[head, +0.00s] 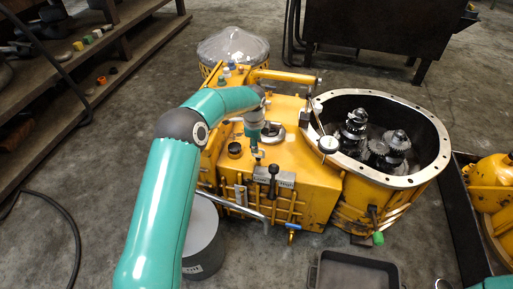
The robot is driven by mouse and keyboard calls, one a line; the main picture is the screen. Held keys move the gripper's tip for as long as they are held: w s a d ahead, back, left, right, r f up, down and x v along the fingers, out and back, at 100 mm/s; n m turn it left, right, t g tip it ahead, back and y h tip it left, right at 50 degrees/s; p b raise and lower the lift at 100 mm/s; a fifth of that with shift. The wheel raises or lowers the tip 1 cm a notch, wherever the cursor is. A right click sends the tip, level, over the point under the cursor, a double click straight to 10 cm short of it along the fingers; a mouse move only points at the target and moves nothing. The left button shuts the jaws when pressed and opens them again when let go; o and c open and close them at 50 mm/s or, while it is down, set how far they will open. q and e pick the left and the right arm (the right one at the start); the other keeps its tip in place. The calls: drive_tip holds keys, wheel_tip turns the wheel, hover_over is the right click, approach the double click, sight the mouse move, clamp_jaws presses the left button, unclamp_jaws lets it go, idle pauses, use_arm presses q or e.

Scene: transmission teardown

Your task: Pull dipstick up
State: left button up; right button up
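The yellow transmission housing (310,190) stands on the floor in the middle of the head view. A black-topped upright handle (273,172) stands at its front edge. It may be the dipstick, but I cannot tell for sure. My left arm reaches over the housing from the lower left. My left gripper (257,154) points down over the housing top, just behind and left of the black handle. Its fingers are too small to tell whether they are open or hold anything. My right gripper is out of view.
The round opening at the right holds dark gears (390,150). A grey bucket (203,240) stands at the front left, and a black tray (355,272) lies in front. A shelf (110,62) is at the left. A dark bench (380,25) stands behind.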

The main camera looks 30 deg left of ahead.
use_arm(q)
drive_tip(key=shift+w+f, duration=0.15)
drive_tip(key=shift+f, duration=0.75)
clamp_jaws()
